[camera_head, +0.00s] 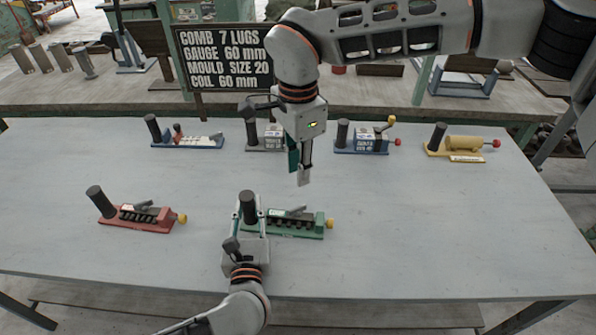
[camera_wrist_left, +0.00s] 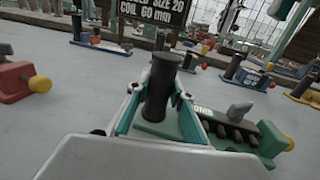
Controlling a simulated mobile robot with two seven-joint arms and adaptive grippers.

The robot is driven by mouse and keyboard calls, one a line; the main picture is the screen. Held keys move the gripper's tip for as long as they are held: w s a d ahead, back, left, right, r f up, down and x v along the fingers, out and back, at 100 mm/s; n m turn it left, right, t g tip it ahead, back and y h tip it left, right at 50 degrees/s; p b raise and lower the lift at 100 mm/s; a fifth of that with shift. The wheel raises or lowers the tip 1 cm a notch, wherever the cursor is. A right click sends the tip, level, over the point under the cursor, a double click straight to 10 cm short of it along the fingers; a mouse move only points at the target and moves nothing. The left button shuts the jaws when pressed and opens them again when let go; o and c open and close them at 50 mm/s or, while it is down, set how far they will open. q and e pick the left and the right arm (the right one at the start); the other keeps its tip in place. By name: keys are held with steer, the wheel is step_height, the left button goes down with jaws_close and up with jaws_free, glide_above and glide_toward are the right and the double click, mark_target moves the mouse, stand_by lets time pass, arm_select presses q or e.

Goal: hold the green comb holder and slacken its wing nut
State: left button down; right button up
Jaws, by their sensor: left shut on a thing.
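The green comb holder (camera_head: 290,233) lies on the grey table near its front middle. It has a black upright handle post (camera_head: 249,207), a dark toothed comb and a yellow end knob (camera_head: 329,223). A grey wing nut (camera_head: 293,211) sits on top; it also shows in the left wrist view (camera_wrist_left: 240,110). My left gripper (camera_head: 249,217) is shut on the black post, with teal-lined fingers either side of it in the left wrist view (camera_wrist_left: 158,105). My right gripper (camera_head: 299,178) points down above the table, behind and apart from the holder; its finger gap is unclear.
A red holder (camera_head: 130,218) lies to the left. Along the back are blue (camera_head: 190,143), grey (camera_head: 262,146), another blue (camera_head: 362,147) and yellow (camera_head: 455,150) holders. A lettered black sign (camera_head: 222,58) stands behind. The table's right front is clear.

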arm_select(q)
steer(key=c, duration=1.7)
jaws_free()
